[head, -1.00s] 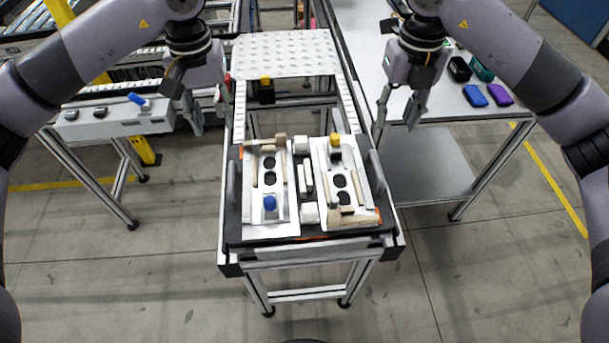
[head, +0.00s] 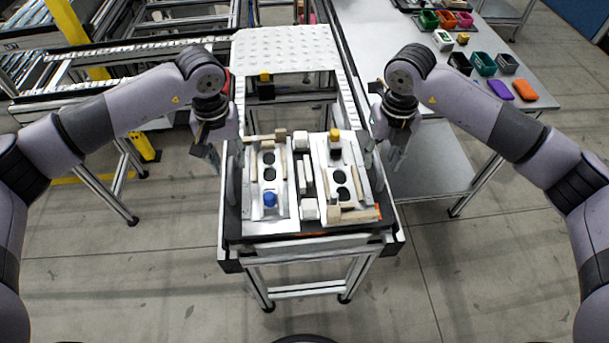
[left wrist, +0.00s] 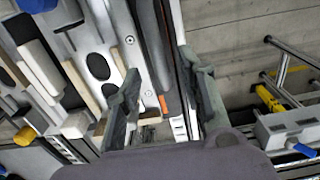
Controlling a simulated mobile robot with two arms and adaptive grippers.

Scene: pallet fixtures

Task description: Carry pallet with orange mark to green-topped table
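The pallet (head: 303,229) is a dark tray at the near end of a roller conveyor. It carries two white fixture plates, and orange shows at its front right corner and on its edge in the left wrist view (left wrist: 163,104). Grey upright handles stand on its left (head: 232,188) and right (head: 377,178) sides. My left gripper (head: 224,157) is open at the left handle. In the left wrist view its spread fingers (left wrist: 165,98) lie either side of this handle (left wrist: 152,45). My right gripper (head: 385,158) looks open at the right handle, partly hiding it. No green-topped table shows.
A white dimpled plate (head: 287,52) lies on the conveyor behind the pallet. A grey table (head: 440,90) at right holds several coloured bins and cases. Another conveyor stands at left. The floor in front is clear.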

